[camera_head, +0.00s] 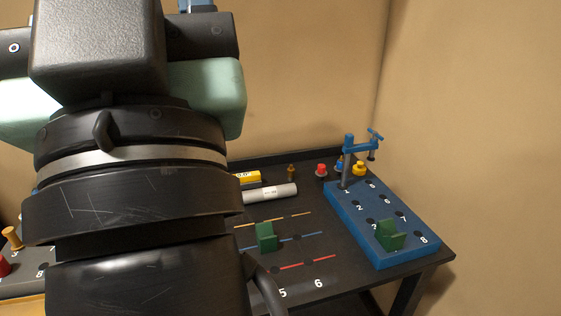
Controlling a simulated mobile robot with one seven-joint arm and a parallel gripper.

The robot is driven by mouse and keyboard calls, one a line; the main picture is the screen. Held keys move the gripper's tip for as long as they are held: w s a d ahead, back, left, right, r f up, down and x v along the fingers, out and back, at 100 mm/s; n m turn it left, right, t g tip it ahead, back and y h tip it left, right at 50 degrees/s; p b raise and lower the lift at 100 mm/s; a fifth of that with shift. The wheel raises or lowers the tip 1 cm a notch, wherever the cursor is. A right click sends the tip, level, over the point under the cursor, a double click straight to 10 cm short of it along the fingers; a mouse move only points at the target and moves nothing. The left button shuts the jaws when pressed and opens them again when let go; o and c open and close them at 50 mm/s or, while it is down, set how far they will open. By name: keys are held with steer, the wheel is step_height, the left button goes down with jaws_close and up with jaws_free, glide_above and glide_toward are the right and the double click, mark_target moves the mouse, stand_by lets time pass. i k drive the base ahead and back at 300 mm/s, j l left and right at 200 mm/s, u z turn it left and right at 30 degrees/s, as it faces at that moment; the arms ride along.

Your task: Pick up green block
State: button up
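Two green blocks are in view. One green block (266,237) stands on the dark table by the blue line. The other green block (390,236) has a notched shape and sits on the blue numbered board (350,213) at the right, near its front end. My arm fills the left of the head view and hides part of the table. My gripper's fingers are not visible, so I cannot see what they hold.
A blue clamp (361,146) rises at the board's back.

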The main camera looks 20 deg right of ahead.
mark_target(387, 233)
steer(key=z, duration=0.45)
steer(key=i+j+z, duration=0.45)
steer(key=i, duration=0.25)
steer(key=i+j+z, duration=0.45)
steer(key=i, duration=0.2)
steer(key=i+j, duration=0.35)
